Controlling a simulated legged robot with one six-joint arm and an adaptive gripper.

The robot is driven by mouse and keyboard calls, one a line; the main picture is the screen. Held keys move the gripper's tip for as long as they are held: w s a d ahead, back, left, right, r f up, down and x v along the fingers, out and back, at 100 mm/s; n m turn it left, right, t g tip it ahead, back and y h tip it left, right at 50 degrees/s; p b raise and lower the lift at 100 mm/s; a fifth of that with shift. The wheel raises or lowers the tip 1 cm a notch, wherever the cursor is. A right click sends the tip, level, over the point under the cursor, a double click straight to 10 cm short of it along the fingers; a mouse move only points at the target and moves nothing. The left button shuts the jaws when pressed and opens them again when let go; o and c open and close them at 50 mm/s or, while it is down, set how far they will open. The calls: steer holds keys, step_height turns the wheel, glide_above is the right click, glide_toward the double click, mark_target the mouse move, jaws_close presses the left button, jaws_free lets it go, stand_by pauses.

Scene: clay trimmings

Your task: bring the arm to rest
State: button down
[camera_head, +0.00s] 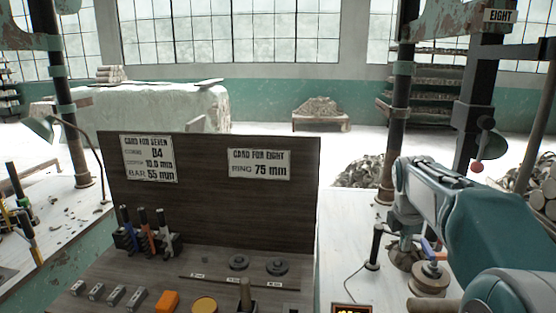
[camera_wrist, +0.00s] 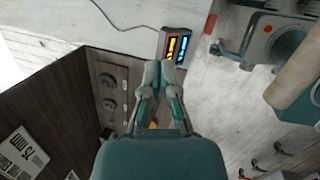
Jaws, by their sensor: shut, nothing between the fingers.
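My teal arm comes in from the right of the head view, and its far end hangs over the pale bench right of the dark wooden board. In the wrist view my gripper (camera_wrist: 158,72) is shut, its grey fingertips together with nothing between them. Below it lie the bench and a small display box (camera_wrist: 175,45) with orange and blue lit figures. In the head view the gripper's fingertips are hard to make out against the things behind them.
A dark board (camera_head: 220,200) stands upright with two cards, for seven (camera_head: 149,158) and for eight (camera_head: 259,164). A tool holder (camera_head: 147,240), dark discs (camera_head: 277,266) and an orange block (camera_head: 166,301) sit before it. A dark post (camera_head: 375,246) stands near my arm.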

steer(key=s+a+r+m+t, duration=0.1)
steer(key=s+a+m, duration=0.3)
steer(key=s, duration=0.3)
steer(key=s+a+r+m, duration=0.1)
steer(key=s+a+m, duration=0.3)
steer(key=s+m, duration=0.15)
steer(key=s+a+f+m, duration=0.1)
steer(key=s+f+m, duration=0.1)
steer(key=s, duration=0.3)
steer(key=s+a+f+m+t+y, duration=0.1)
steer(key=s+a+m, duration=0.1)
steer(key=s+m, duration=0.2)
steer(key=s+a+f+m+t+y, duration=0.1)
steer(key=s+a+f+m, duration=0.1)
steer(key=s, duration=0.4)
steer(key=shift+f+m, duration=0.35)
steer(key=shift+m, duration=0.3)
